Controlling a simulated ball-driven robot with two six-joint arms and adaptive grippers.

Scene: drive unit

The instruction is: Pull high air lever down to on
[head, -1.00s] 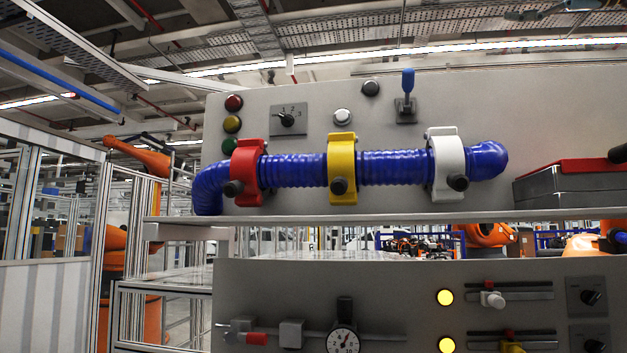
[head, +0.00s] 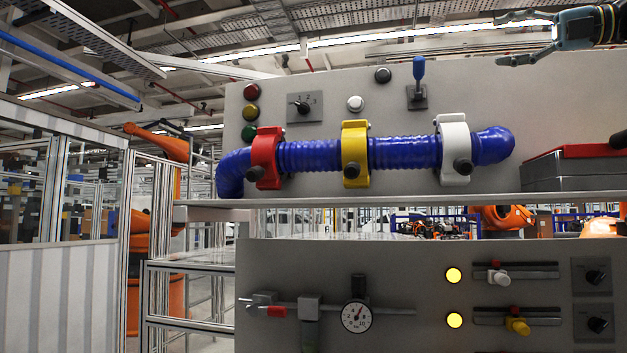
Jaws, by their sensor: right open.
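The high air lever (head: 419,72) has a blue handle and stands upright on a small dark plate on the upper grey panel, above the white clamp. My right gripper (head: 503,38) comes in from the upper right edge. Its fingers point left and are apart, with nothing between them. It is to the right of the lever and a little higher in the picture, clear of it. My left gripper is not in view.
Below the lever runs a blue corrugated hose (head: 404,153) with red (head: 265,157), yellow (head: 355,154) and white (head: 453,149) clamps. A red-topped grey box (head: 575,168) sits on the shelf at right. The lower panel (head: 420,255) carries a gauge, lights and sliders.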

